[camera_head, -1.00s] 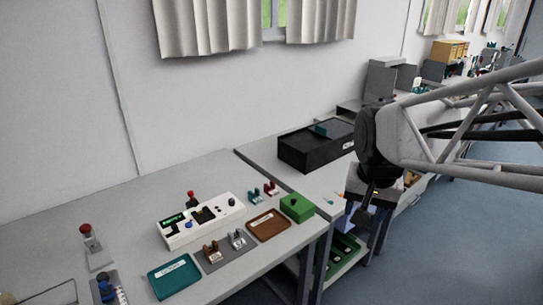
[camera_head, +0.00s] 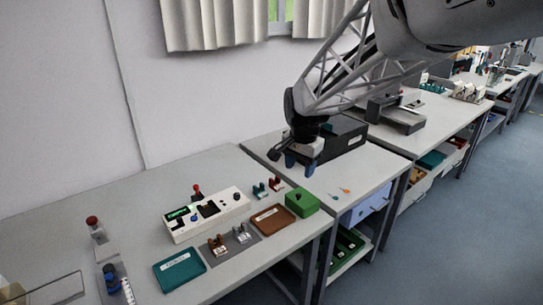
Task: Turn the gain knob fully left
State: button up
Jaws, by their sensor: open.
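A white control box (camera_head: 186,233) stands on the near left table, with a small green display, a dark centre part and blue and dark knobs on its top. A blue knob (camera_head: 194,217) shows near its front left and a dark knob (camera_head: 237,196) at its right end. I cannot read which one is the gain knob, nor how it is turned. My gripper (camera_head: 299,163) is open and empty, with its blue fingers pointing down above the second table, to the right of and behind the box. It touches nothing that I can see.
A teal tray (camera_head: 160,278), a brown tray (camera_head: 260,224) and a green box (camera_head: 302,201) lie around the control box. A red-topped lever (camera_head: 196,188) stands behind it. A black case (camera_head: 347,137) sits behind my gripper. The table's back left is clear.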

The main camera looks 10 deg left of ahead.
jog(key=w+a+f+m, duration=0.2)
jog(key=w+a+f, duration=0.4)
jog(key=w+a, duration=0.3)
jog(key=m+g, duration=0.1)
jog(key=m, duration=0.1)
send_over(237, 194)
notch_tip(237, 194, down, 9)
jog(key=shift+s+f, duration=0.1)
jog(key=shift+s, duration=0.05)
jog(key=shift+f, duration=3.9)
jog(key=c, duration=0.9)
